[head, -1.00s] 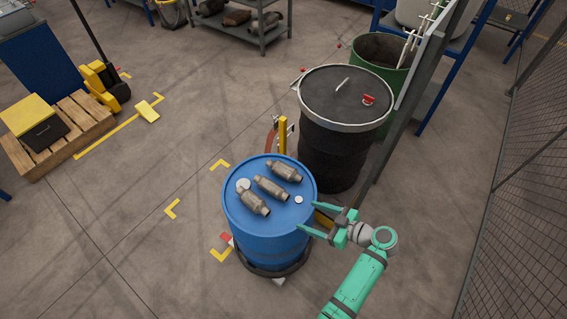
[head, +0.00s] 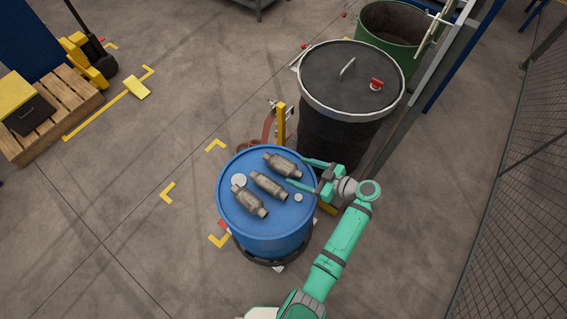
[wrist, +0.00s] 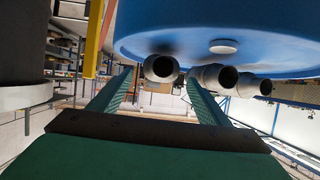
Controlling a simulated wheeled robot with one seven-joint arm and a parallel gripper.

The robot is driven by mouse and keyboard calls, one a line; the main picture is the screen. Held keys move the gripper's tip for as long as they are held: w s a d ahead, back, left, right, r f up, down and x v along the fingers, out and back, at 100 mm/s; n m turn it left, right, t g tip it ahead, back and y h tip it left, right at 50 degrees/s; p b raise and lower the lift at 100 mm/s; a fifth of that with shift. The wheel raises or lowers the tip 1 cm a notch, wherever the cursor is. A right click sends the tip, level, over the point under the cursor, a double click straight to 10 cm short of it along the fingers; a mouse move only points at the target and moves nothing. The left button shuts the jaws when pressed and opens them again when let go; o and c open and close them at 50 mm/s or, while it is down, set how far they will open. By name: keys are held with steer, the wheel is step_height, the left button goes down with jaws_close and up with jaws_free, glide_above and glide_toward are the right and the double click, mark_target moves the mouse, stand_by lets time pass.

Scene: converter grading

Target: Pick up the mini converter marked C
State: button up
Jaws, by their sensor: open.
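Three metal mini converters lie side by side on the blue drum (head: 268,238): a far one (head: 283,165), a middle one (head: 269,187) and a near one (head: 249,202). No letter is legible, so I cannot tell which is C. My gripper (head: 297,171) is open and empty at the drum's right edge, its fingers pointing at the far converter's right end. In the wrist view, which looks upside down, that converter's round end (wrist: 161,68) appears between my fingertips (wrist: 159,78). The other two ends (wrist: 228,77) lie to the right of the fingers.
Two round white caps (head: 238,180) (head: 298,198) are on the drum top. A tall black drum with a grey lid (head: 345,85) stands close behind my gripper. A yellow post (head: 281,125) rises behind the blue drum.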

mark_target(287, 167)
steer(key=shift+w+a+f, duration=0.2)
steer(key=shift+a, duration=0.35)
steer(key=shift+x, duration=2.65)
steer(key=shift+w, duration=0.1)
steer(key=shift+d, duration=0.1)
steer(key=shift+c, duration=0.7)
steer(key=c, duration=1)
steer(key=shift+r, duration=0.1)
steer(key=c, duration=0.4)
steer(key=shift+o, duration=0.2)
steer(key=shift+r, duration=0.1)
